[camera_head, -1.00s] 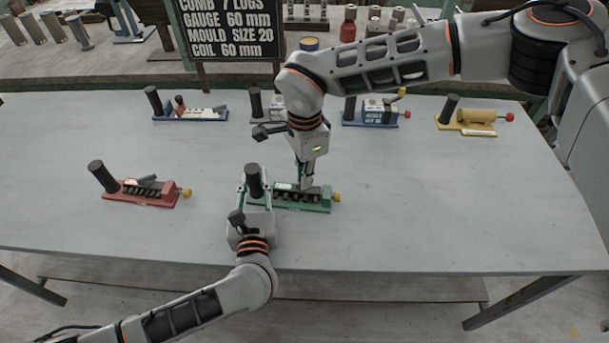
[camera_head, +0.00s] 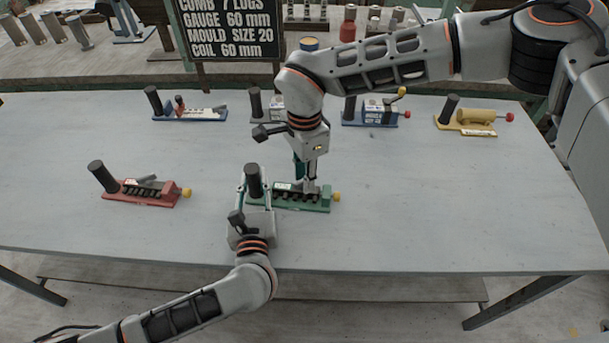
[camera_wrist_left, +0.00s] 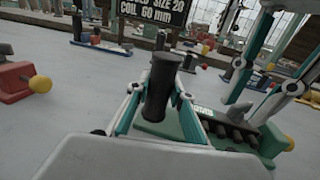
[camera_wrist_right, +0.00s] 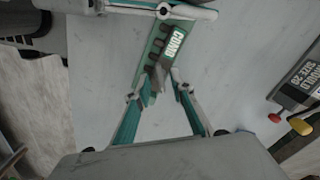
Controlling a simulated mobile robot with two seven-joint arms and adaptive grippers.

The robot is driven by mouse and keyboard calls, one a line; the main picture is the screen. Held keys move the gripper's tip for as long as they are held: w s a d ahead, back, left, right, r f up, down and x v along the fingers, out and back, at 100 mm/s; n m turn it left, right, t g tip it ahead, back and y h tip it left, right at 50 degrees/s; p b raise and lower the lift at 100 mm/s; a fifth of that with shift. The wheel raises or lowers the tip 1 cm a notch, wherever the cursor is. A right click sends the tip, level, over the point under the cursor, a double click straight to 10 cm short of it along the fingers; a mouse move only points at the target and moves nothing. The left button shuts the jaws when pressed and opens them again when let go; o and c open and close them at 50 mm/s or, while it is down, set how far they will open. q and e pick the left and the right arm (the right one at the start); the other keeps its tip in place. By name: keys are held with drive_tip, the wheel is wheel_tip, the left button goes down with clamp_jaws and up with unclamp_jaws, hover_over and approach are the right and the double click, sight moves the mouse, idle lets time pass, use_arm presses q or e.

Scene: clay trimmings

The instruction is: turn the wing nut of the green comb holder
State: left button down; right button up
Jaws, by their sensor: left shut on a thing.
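The green comb holder (camera_head: 290,208) lies on the table, with a dark upright post at its left end, a dark comb row along its top and a yellow knob (camera_head: 337,197) at its right end. My left gripper (camera_head: 256,192) is shut on the black post (camera_wrist_left: 160,85). The fingers hide much of the nut in the head view.
A red holder (camera_head: 140,198) lies to the left. Two blue holders (camera_head: 190,115) (camera_head: 372,122) and a yellow one (camera_head: 466,128) stand along the back, with another partly hidden behind my right arm. A black sign (camera_head: 230,30) stands behind. The front right of the table is clear.

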wheel_tip(320, 180, up, 12)
idle(0.5)
use_arm(q)
drive_tip(key=c, duration=1.7)
unclamp_jaws()
drive_tip(key=shift+s, duration=0.1)
